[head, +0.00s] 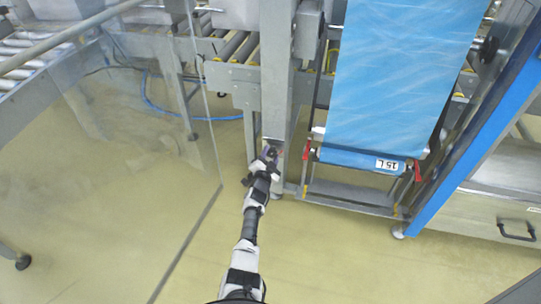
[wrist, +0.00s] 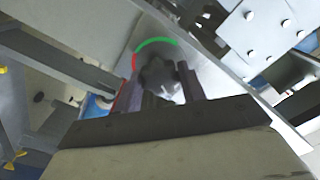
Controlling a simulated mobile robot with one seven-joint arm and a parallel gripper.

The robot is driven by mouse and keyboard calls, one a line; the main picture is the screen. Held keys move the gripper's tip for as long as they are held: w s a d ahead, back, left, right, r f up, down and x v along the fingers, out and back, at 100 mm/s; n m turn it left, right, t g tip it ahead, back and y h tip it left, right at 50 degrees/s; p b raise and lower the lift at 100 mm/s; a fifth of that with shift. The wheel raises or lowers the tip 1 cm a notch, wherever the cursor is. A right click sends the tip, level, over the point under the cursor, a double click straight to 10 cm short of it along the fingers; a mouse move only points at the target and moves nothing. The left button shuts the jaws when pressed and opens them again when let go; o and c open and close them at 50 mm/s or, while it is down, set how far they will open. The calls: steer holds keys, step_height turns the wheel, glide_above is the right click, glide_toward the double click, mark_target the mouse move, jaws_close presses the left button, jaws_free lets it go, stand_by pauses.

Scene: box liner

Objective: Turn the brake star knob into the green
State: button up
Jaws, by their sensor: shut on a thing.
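The brake star knob (wrist: 160,77) is dark and lobed, and sits on a grey metal plate in the wrist view. A coloured arc curves around its upper left side, with a green band (wrist: 156,42) at the top and a red band (wrist: 134,63) at the left. My gripper (wrist: 160,86) is shut on the knob, one finger on each side of it. In the head view my gripper (head: 266,160) reaches the lower part of a grey upright post, and the knob is mostly hidden there. I cannot make out a pointer mark on the knob.
A blue film web (head: 395,75) hangs right of the post, with red levers (head: 418,172) near its lower end. A clear panel (head: 150,130) stands left of my arm. A blue frame post (head: 480,140) is at right. The floor in front is clear.

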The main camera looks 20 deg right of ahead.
steer(key=n, duration=0.5)
steer(key=shift+r+n, duration=0.1)
steer(key=shift+n, duration=0.3)
stand_by(0.4)
steer(key=o, duration=1)
steer(key=shift+c, duration=0.2)
steer(key=shift+p, duration=0.4)
steer(key=p+v, duration=1.1)
steer(key=v, duration=0.2)
steer(key=shift+s+a, duration=0.25)
steer(key=shift+s, duration=0.05)
